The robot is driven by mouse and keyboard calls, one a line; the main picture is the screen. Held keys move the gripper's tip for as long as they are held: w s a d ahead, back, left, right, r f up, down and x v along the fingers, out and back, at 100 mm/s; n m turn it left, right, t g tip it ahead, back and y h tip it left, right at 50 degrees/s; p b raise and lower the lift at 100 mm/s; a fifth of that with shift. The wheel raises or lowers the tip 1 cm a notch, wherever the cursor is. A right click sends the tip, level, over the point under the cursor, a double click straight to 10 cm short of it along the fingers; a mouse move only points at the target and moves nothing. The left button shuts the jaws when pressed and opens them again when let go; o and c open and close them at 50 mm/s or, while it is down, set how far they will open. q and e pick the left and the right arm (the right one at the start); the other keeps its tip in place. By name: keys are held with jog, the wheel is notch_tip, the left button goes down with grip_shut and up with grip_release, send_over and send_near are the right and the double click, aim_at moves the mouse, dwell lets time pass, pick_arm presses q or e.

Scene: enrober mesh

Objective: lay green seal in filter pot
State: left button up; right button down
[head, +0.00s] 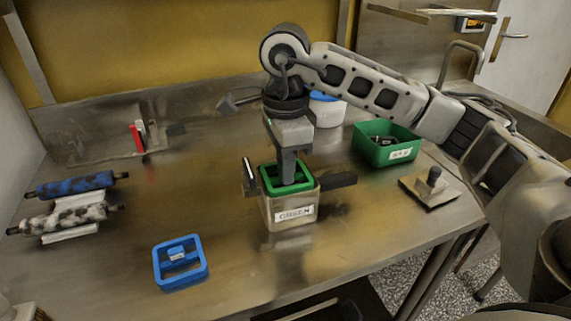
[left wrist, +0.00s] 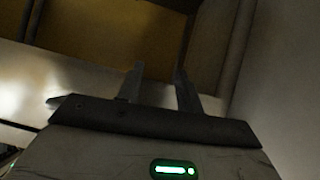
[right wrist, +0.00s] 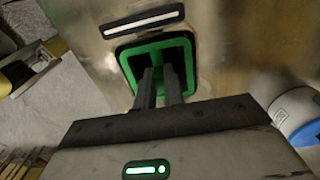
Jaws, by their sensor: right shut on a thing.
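The green seal (head: 270,186) is a square frame at the mouth of the filter pot (head: 270,212), a clear box with a label reading GREEN and dark side handles. My right gripper (head: 288,181) points straight down and is shut on the seal's middle bar; the right wrist view shows the seal (right wrist: 127,66) around its fingers (right wrist: 161,78). The seal looks level and about flush with the rim; I cannot tell whether it rests on the pot. My left gripper (left wrist: 158,72) is open and empty in the left wrist view, away from the pot.
A blue frame (head: 161,270) lies at the front left. Two rollers, blue (head: 75,185) and mottled (head: 62,218), lie on white stands at the left. A green bin (head: 372,152), a plate with a knob (head: 442,196) and a blue-lidded white tub (head: 330,113) stand right and behind.

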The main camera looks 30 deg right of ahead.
jog(key=shift+f+b, duration=0.55)
jog(key=shift+f, duration=0.05)
dwell(0.3)
jog(key=c, duration=1.4)
grip_release()
jog(key=shift+r, duration=0.1)
jog(key=shift+r+p, duration=2.55)
jog(key=shift+r, duration=0.95)
